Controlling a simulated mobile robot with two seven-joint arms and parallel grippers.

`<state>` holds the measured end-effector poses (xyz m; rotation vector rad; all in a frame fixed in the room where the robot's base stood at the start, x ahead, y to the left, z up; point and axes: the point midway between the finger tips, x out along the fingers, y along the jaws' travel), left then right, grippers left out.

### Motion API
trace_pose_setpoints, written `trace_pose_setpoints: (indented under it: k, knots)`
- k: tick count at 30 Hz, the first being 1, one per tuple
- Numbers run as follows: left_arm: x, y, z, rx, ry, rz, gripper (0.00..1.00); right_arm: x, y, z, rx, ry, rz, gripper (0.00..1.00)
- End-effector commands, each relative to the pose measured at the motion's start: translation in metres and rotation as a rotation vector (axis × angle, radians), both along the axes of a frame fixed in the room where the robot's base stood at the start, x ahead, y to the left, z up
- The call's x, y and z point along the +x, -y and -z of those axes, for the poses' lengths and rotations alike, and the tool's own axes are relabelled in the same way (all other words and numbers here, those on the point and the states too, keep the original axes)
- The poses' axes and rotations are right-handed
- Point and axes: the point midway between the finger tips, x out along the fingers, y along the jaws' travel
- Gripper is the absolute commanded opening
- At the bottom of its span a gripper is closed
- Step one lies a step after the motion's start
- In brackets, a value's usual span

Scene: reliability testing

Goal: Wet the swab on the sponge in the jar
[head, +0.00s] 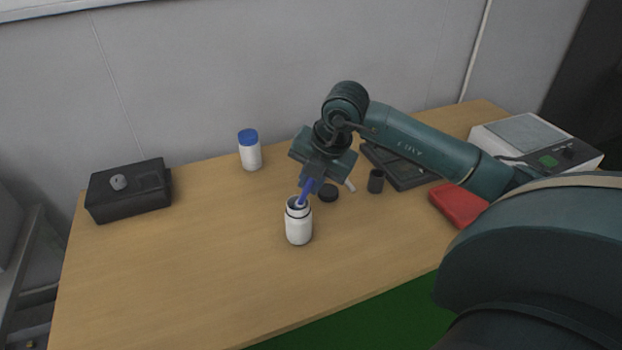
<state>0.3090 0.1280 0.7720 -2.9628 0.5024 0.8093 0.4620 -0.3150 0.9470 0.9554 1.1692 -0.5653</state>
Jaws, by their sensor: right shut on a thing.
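A white jar (299,228) with a dark open rim stands upright near the middle of the table. My right gripper (312,182) is above it, a little behind and to the right, pointing down. It is shut on a blue-handled swab (305,192). The swab slants down to the left, and its lower end reaches into the jar mouth. The jar wall hides the swab's tip and the sponge, so I cannot tell whether they touch. My left gripper is not in view.
A white bottle with a blue cap (249,150) stands at the back. A black box (129,191) is at the left. A black round lid (328,193), a small dark cup (376,181), a black tray (405,170), a red object (458,204) and a white device (535,142) are right. The front left table (180,290) is clear.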

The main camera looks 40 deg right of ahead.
Motion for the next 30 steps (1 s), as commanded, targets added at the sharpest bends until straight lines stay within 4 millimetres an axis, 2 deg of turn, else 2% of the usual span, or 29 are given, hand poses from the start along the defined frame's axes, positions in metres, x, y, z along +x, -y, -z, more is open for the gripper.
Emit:
trace_pose_setpoints:
  k: [3, 21, 30]
  knots:
    - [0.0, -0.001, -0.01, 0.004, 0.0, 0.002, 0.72, 0.001, 0.0, -0.014, 0.0, 0.004, 0.0, 0.0]
    - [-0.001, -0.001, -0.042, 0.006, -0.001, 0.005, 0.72, 0.001, 0.0, -0.063, 0.0, 0.006, 0.001, 0.0]
    - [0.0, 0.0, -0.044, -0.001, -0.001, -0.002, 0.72, 0.001, 0.0, -0.066, 0.0, 0.004, 0.0, 0.0]
